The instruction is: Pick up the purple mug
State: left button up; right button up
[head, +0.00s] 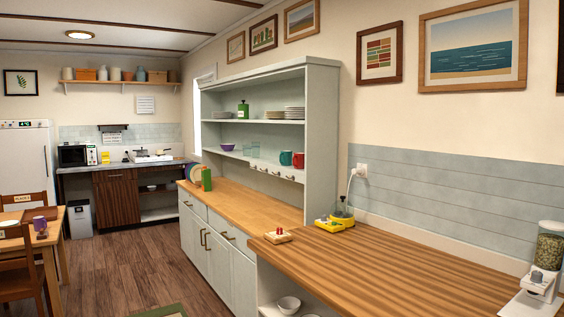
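A small purple object that looks like the mug (39,223) stands on the wooden dining table (56,227) at the far left. It is far off and small, so I cannot make out its handle. Neither of my grippers is in view.
Wooden chairs (24,199) stand at the table. A wooden floor (135,265) lies open between the table and the pale dresser (218,261). A striped counter (400,265) fills the right foreground.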

aim_at(40, 222)
jog(key=i+j+u, duration=0.25)
jog(key=i+u, duration=0.15)
jog(key=i, duration=0.3)
jog(key=i+u, duration=0.35)
jog(key=i, duration=0.35)
jog(key=i+l+u, duration=0.15)
jog(key=i+u, duration=0.25)
jog(key=i, duration=0.3)
jog(key=i+j+u, duration=0.1)
jog(key=i, duration=1.8)
jog(key=i+j+u, duration=0.35)
jog(key=i+j, duration=0.6)
jog(key=j, duration=0.3)
jog(key=i+j+u, duration=0.1)
jog(key=j, duration=0.3)
